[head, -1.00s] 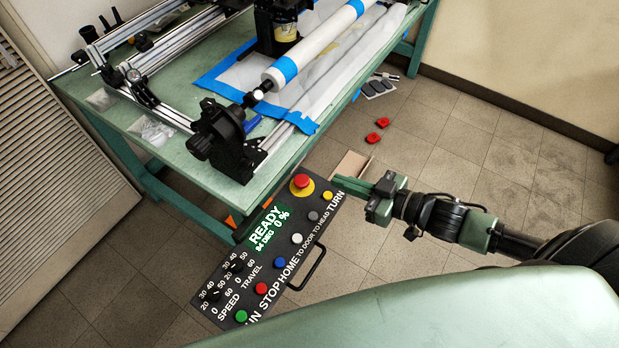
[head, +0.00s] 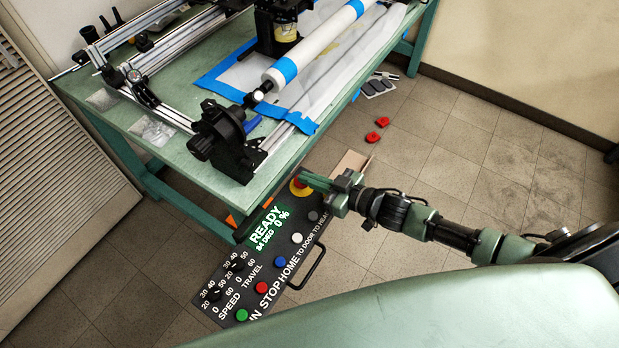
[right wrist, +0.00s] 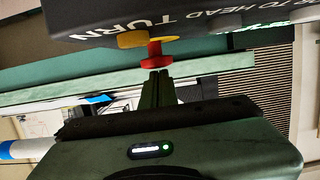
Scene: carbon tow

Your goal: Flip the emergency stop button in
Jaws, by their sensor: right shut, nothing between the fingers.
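The emergency stop button is a red mushroom head on a yellow round base (head: 297,190), at the top end of the dark control panel (head: 262,262). My right gripper (head: 307,178) is shut and empty, its fingertips in front of the button and covering part of it in the head view. In the right wrist view the red button (right wrist: 158,62) stands out from the panel, straight ahead of the shut fingertips (right wrist: 157,76). The tips are at or very close to its face; I cannot tell whether they touch. The left gripper is not in view.
The panel's display (head: 269,228) reads READY, with coloured buttons, knobs and a black handle (head: 307,270) beside it. The green table (head: 170,155) with the winding machine stands behind. Red pieces (head: 376,130) lie on the open tiled floor to the right.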

